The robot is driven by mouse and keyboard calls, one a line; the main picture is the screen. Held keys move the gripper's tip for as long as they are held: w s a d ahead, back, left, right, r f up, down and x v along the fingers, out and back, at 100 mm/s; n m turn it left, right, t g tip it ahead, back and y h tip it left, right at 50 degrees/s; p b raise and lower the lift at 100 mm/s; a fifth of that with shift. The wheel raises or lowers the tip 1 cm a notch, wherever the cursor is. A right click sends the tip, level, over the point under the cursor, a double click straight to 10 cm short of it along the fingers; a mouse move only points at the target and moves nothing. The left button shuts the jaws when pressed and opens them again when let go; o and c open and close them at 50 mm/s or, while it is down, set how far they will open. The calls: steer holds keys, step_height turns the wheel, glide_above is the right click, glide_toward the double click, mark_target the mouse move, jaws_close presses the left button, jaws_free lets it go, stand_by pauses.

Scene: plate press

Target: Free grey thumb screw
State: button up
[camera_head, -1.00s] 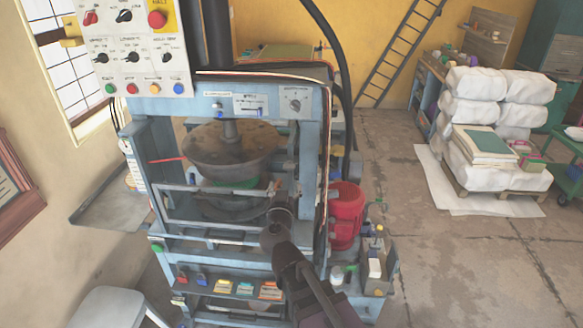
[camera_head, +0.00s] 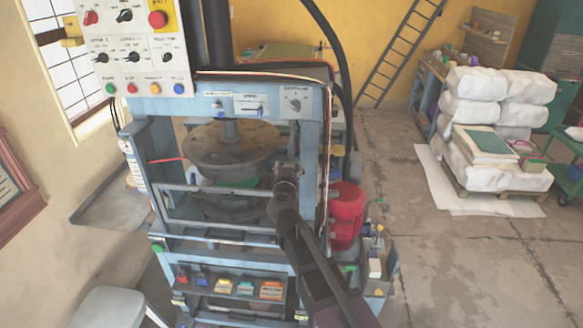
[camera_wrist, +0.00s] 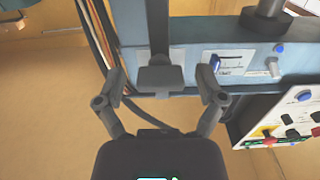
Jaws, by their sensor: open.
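I cannot clearly make out the grey thumb screw. A small light-grey knob (camera_wrist: 273,68) shows on the press's blue crossbeam in the wrist view, but I cannot tell if it is the screw. A dark grey block (camera_wrist: 160,74) on a dark upright bar shows between the fingers, in front of a pale plate. My gripper (camera_wrist: 165,92) is open, its two fingers apart and nothing clearly held. In the head view my gripper (camera_head: 287,172) is dark, in front of the press below the right end of its crossbeam (camera_head: 235,88); its fingertips are not clear there.
A control box (camera_head: 130,72) with knobs and a red button hangs at upper left; it also shows in the wrist view (camera_wrist: 290,120). A round plate (camera_head: 230,145) sits inside the press frame. A red motor (camera_head: 346,205) stands at right. Open floor (camera_head: 450,260) lies further right.

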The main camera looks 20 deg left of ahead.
steer(key=c, duration=1.2)
steer(key=shift+o, duration=0.2)
steer(key=shift+s+d, duration=0.15)
steer(key=shift+d, duration=0.15)
steer(key=shift+a, duration=0.25)
